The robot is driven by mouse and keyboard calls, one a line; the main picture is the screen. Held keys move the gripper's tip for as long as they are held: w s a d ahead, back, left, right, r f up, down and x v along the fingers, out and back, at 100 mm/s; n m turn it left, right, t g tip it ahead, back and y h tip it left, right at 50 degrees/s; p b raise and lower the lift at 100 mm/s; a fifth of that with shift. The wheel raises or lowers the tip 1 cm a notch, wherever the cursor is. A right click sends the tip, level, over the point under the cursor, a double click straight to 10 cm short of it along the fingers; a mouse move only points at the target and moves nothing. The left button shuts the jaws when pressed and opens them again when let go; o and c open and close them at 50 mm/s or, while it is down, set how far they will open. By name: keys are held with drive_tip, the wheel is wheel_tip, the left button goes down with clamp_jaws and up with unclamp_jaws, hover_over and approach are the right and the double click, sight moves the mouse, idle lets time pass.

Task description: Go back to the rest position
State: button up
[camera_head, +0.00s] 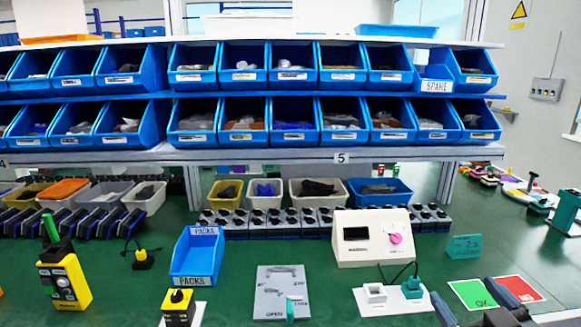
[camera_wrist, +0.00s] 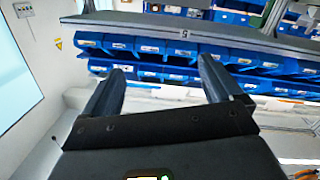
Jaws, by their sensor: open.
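My gripper (camera_wrist: 162,66) shows in the wrist view with its two dark fingers wide apart and nothing between them. In the head view my gripper (camera_head: 464,293) is at the bottom right edge, partly cut off, over the front of the green bench (camera_head: 235,290). A small yellow box with a black knob (camera_head: 178,298) stands on a white plate at the front. A white instrument box (camera_head: 372,252) with a dark display and a pink knob (camera_head: 395,239) stands farther back, left of my gripper. My gripper appears apart from these things.
A grey OPEN/LOCK plate (camera_head: 270,297), a teal plug on a white base (camera_head: 412,288), green and red pads (camera_head: 472,294), a blue PACKS bin (camera_head: 183,267) and a yellow control box (camera_head: 75,282) occupy the bench. Blue bins (camera_head: 243,125) fill shelves behind.

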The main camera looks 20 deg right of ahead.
drive_tip(key=s+a+f+y, duration=0.1)
drive_tip(key=s+a+f, duration=0.5)
drive_tip(key=s+a, duration=0.6)
drive_tip(key=s+a+r+y, duration=0.1)
drive_tip(key=s+a+y, duration=0.1)
drive_tip(key=s, duration=0.7)
drive_tip(key=s+a+r+g+y, duration=0.1)
drive_tip(key=s+a+y, duration=0.1)
drive_tip(key=s, duration=0.6)
drive_tip(key=shift+s+a+r+g, duration=0.15)
drive_tip(key=shift+s+a+g, duration=0.2)
drive_tip(key=shift+a, duration=0.45)
